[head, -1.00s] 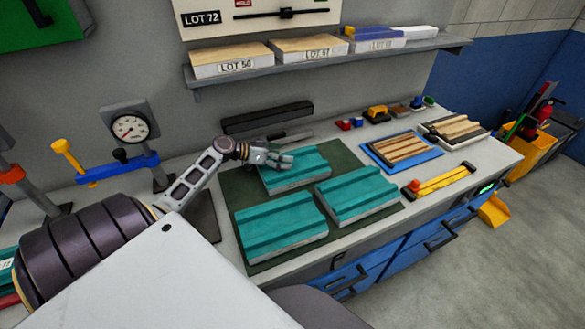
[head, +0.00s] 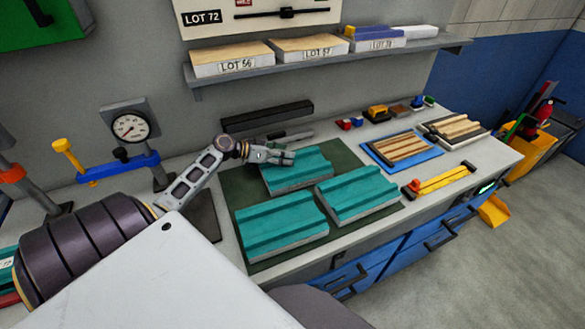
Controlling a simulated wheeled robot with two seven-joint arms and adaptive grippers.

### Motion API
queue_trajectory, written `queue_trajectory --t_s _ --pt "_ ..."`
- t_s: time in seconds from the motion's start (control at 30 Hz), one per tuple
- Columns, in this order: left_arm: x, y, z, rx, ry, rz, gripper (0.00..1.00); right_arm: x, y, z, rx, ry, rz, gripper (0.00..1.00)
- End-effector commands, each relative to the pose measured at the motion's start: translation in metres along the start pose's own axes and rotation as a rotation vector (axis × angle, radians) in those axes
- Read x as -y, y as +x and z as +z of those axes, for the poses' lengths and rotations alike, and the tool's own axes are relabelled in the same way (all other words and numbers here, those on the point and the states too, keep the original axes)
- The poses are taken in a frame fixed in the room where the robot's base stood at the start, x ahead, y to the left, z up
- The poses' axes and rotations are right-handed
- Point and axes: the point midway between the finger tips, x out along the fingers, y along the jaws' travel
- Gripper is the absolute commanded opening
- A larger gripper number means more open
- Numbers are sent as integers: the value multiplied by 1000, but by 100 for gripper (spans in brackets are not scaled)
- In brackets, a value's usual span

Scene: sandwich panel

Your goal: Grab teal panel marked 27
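Three teal ribbed panels lie on a dark green mat (head: 233,187) on the bench: a back panel (head: 302,173), a front left panel (head: 282,225) and a front right panel (head: 357,193). I can read no number 27 on any of them. My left gripper (head: 291,157) is at the back panel's far left edge, overlapping it in the picture. Its fingers are too small to tell whether they are open or shut, or touch the panel. My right gripper is not in view.
A dark bar (head: 267,116) lies behind the mat. A blue tray (head: 374,154) with a striped wooden panel and a yellow level (head: 443,181) are to the right. A gauge (head: 130,127) and blue clamp (head: 118,167) stand left. A shelf (head: 330,58) overhangs the back.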

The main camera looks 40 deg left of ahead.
Motion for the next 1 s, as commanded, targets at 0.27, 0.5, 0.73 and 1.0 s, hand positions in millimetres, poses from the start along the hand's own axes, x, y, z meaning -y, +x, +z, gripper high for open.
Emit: queue_trajectory --t_s 0.27,0.5,0.73,1.0 --pt "-3 3 10 15 -4 8 10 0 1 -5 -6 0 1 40" --pt "-3 3 12 19 -8 10 10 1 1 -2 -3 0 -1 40" --pt "-4 2 10 20 -9 9 10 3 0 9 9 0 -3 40" --pt "-9 -9 -18 14 -5 6 5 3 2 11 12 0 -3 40"
